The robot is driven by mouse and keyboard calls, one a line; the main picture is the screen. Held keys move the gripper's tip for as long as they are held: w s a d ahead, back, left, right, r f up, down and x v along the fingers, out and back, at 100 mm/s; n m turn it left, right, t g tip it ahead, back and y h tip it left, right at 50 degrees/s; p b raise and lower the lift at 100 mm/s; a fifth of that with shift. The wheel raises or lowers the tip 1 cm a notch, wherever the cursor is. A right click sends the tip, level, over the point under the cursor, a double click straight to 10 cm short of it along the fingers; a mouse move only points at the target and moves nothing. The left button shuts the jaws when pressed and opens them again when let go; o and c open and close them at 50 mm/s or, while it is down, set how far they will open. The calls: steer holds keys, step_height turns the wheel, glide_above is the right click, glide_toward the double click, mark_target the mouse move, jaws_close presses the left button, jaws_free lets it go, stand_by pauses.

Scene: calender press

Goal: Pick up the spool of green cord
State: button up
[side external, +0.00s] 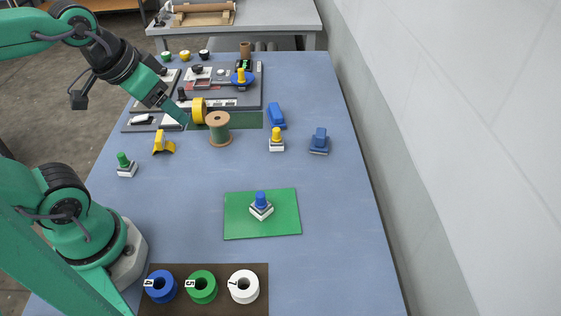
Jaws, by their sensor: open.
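The spool of green cord (219,130) stands upright on the blue table, with tan wooden flanges and green cord around its middle. My gripper (184,121) is open and hangs up and to the left of the spool in the side external view. Its jaws look small here. They show near a yellow ring-shaped piece (199,110) that stands behind the spool. I cannot tell how far the jaws are from that piece. Nothing shows between the jaws.
A dark green strip (248,120) lies behind the spool. A yellow piece (162,143) is left of it; a blue block (276,116) and yellow-knobbed piece (277,140) are right. A green mat (236,229) and a brown board (256,300) with rings lie nearer.

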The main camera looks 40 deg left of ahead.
steer(key=w, duration=0.1)
steer(key=m+g, duration=0.4)
steer(key=g, duration=0.1)
glide_above(219, 129)
steer(key=w+a, duration=0.1)
steer(key=a, duration=0.1)
step_height(219, 129, down, 15)
steer(key=shift+f, duration=0.1)
steer(key=shift+w+a+f+g, duration=0.25)
steer(key=shift+f+g, duration=0.05)
steer(key=shift+f, duration=0.2)
steer(key=shift+d+f, duration=0.15)
steer(key=shift+f, duration=3.75)
steer(key=shift+c, duration=0.4)
steer(key=c, duration=0.7)
